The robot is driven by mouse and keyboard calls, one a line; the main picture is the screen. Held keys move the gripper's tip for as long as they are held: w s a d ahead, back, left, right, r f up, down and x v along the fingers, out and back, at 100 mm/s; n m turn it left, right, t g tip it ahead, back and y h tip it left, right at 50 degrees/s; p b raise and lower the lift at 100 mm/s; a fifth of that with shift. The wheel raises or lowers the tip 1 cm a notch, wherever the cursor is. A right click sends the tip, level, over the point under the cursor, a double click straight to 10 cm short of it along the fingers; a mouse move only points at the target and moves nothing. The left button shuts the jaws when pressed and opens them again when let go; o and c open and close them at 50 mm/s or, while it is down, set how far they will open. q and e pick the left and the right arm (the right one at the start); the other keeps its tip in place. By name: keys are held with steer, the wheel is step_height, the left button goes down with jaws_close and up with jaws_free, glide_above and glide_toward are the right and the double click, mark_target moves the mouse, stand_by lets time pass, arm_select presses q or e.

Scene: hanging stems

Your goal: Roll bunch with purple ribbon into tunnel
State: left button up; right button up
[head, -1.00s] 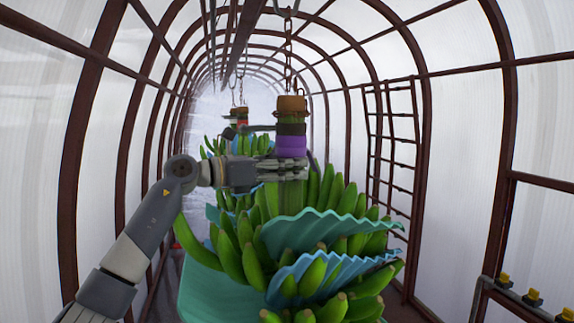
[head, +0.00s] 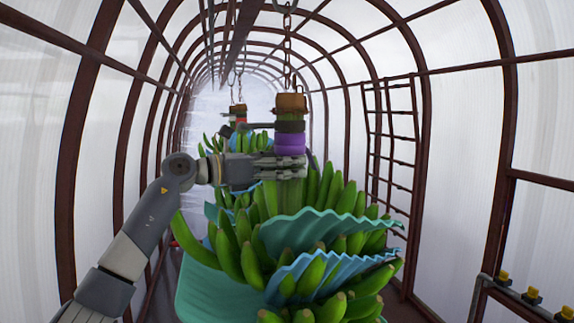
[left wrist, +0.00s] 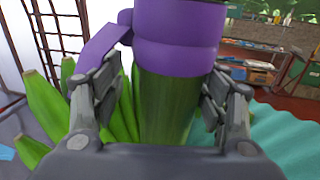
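The bunch with the purple ribbon (head: 290,140) hangs upright by a chain near the middle of the head view. Its green bananas (head: 240,250) have wavy teal and blue sheets between the layers. My left gripper (head: 285,165) is at the bare stem just under the ribbon. In the left wrist view, its fingers stand on both sides of the green stem (left wrist: 165,108), with small gaps showing beside it. The purple ribbon (left wrist: 178,35) is just above the fingers, its loose tail by the left finger.
Another bunch (head: 238,118) with a red band hangs behind, further down the tunnel (head: 225,105). An overhead rail (head: 243,35) runs into it. A ladder-like frame (head: 390,150) stands at the right wall. A rack with yellow-topped pieces (head: 532,295) is at lower right.

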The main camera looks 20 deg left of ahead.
arm_select(q)
glide_above(236, 197)
stand_by(0.6)
stand_by(0.4)
